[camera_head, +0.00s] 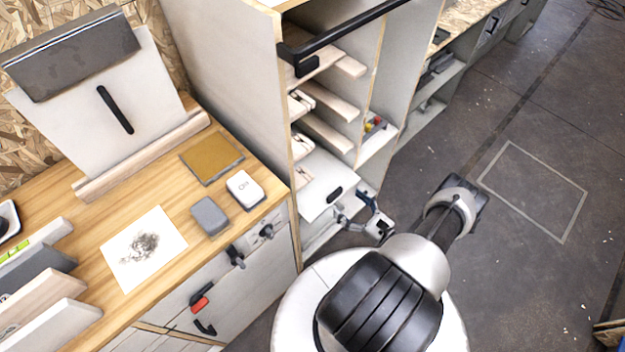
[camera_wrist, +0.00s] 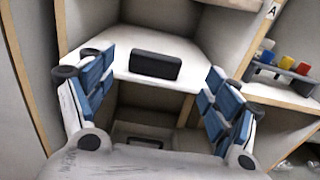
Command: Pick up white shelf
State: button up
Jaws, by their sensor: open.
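The white shelf (camera_head: 322,178) is a flat white board with a dark oblong handle slot, low in the tall cabinet. In the wrist view the white shelf (camera_wrist: 205,62) sticks out of the cabinet toward me, with its dark slot near the front edge. My gripper (camera_head: 358,212) is at the front of this shelf, at the cabinet opening. In the wrist view my gripper (camera_wrist: 155,98) is open, its blue-padded fingers at the left and right of the shelf's front part. I cannot tell whether the pads touch the shelf.
The cabinet (camera_head: 228,80) has wooden side edges and several wooden rails (camera_head: 327,131) above the shelf. A black bar (camera_head: 345,32) crosses its upper front. A compartment with coloured items (camera_wrist: 283,62) is at the right. A wooden workbench (camera_head: 90,208) stands left; open floor lies right.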

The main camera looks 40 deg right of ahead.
aim_at(337, 195)
jog(key=w, duration=0.2)
jog(key=w+a+b, duration=0.1)
jog(key=w, duration=0.2)
jog(key=shift+w+a+r, duration=0.15)
jog(key=shift+w, duration=0.2)
jog(key=shift+w+r, duration=0.1)
jog(key=shift+w, duration=0.45)
jog(key=shift+c, duration=0.3)
jog(key=c, duration=1.4)
